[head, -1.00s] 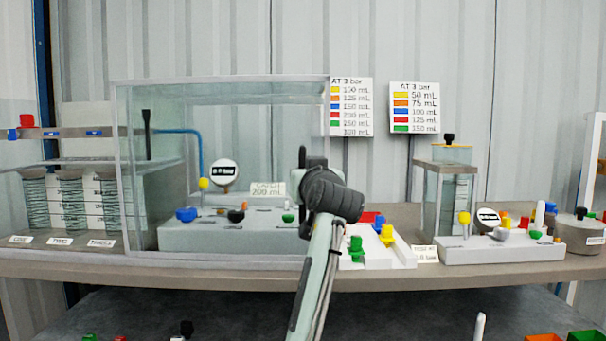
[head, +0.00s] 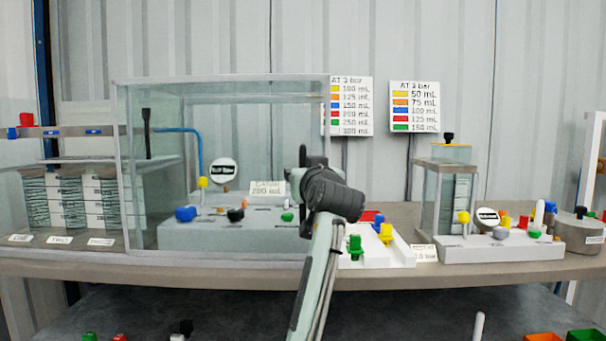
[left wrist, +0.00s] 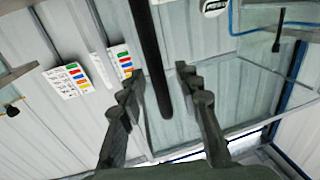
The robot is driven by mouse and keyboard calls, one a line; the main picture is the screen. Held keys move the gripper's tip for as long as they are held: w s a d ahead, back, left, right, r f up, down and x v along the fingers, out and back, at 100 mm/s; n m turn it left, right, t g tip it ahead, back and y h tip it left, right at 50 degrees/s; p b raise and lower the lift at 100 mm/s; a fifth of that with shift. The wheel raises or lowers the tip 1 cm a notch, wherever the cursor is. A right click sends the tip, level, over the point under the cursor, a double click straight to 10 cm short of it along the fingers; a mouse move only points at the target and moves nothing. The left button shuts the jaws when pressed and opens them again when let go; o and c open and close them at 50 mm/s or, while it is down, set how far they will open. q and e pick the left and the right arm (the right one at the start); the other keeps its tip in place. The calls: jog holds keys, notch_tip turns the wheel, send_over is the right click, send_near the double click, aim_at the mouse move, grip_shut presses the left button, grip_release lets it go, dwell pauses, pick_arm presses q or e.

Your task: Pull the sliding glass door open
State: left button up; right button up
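A large clear glass enclosure (head: 222,82) stands on the bench, and its glass front panel (head: 240,140) faces me. My left gripper (head: 304,178) is at the right part of this panel, seen from behind in the head view. In the left wrist view, a black vertical bar handle (left wrist: 150,45) runs between the two fingers of my left gripper (left wrist: 161,72). The fingers are open, with gaps visible on both sides of the bar. Another black handle (head: 147,132) shows further left. My right gripper is not in view.
A white pump base (head: 215,238) with coloured knobs and a round gauge (head: 223,171) sits behind the glass. To the right are a white tray (head: 375,260) with coloured parts and a smaller pump unit (head: 500,250). Two colour-code signs hang on the wall.

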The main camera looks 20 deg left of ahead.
pick_arm(q)
jog(key=v, duration=1.1)
jog(key=shift+s+d, duration=0.2)
jog(key=shift+s, duration=0.15)
